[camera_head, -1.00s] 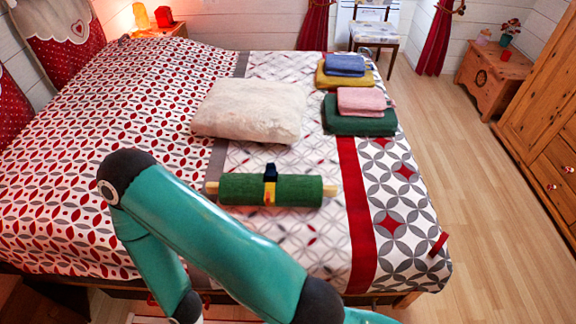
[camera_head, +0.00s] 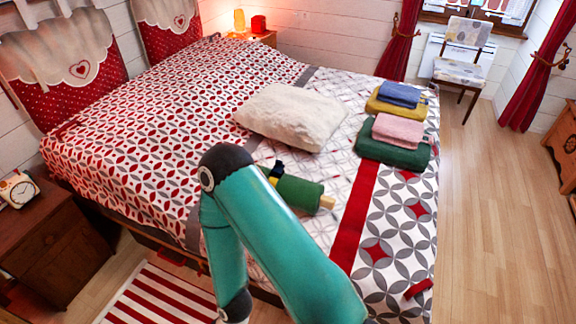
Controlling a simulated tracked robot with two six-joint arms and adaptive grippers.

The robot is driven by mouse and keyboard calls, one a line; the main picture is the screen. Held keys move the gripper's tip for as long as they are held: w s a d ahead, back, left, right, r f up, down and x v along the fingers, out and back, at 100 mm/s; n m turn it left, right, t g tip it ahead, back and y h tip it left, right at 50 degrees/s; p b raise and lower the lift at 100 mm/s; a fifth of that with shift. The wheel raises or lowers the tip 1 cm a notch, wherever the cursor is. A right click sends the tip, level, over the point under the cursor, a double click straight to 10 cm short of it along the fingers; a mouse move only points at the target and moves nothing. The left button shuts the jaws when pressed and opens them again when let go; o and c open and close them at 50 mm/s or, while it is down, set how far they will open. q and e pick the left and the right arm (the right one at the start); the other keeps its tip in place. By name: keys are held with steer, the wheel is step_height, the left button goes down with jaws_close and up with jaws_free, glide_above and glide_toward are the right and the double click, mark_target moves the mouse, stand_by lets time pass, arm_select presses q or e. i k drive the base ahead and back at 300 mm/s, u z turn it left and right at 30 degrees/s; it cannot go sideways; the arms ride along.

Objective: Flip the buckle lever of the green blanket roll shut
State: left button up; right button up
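The green blanket roll (camera_head: 299,193) lies on the bed, with a pale wooden end showing at its right (camera_head: 327,202). My teal arm hides its left part. A black buckle (camera_head: 277,169) stands up on top of the roll near the arm, with a bit of yellow below it. It is too small to tell the lever's exact angle. The teal arm comes in from the lower right, bends in front of the roll and goes down to the bottom edge. Neither gripper shows in this view.
A white pillow (camera_head: 292,116) lies behind the roll. Folded towels lie to the right: a green one (camera_head: 393,152) under a pink one, and a yellow one under a blue one. A nightstand (camera_head: 50,240) with a clock stands at the left. A striped rug (camera_head: 160,296) lies on the floor.

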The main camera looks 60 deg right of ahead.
mark_target(279, 167)
steer(key=z, duration=0.55)
steer(key=i, duration=1.1)
steer(key=z, duration=0.5)
